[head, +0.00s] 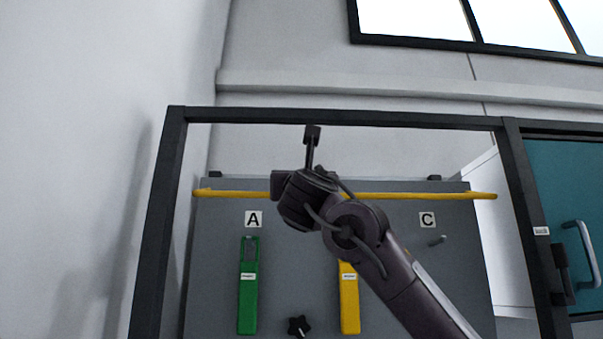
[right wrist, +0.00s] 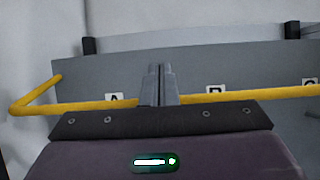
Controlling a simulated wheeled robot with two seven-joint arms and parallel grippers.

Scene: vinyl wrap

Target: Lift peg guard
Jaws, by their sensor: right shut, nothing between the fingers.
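The peg guard appears to be the yellow bar (head: 411,196) across the upper part of a grey board (head: 300,249). It also shows in the right wrist view (right wrist: 256,95), with its bent left end standing out from the board. My right arm reaches up from the lower right and hides part of the bar in the head view. In the right wrist view my right gripper (right wrist: 159,70) is shut and empty. Its fingers overlap the bar between labels A and B; I cannot tell whether they touch it. My left gripper is not in view.
A green tool (head: 248,297) hangs under label A (head: 253,219). A yellow tool (head: 349,305) hangs partly behind my arm. A bare peg (head: 437,241) sits under label C (head: 427,220). A black knob (head: 299,326) is low on the board. A dark frame (head: 340,117) surrounds the board.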

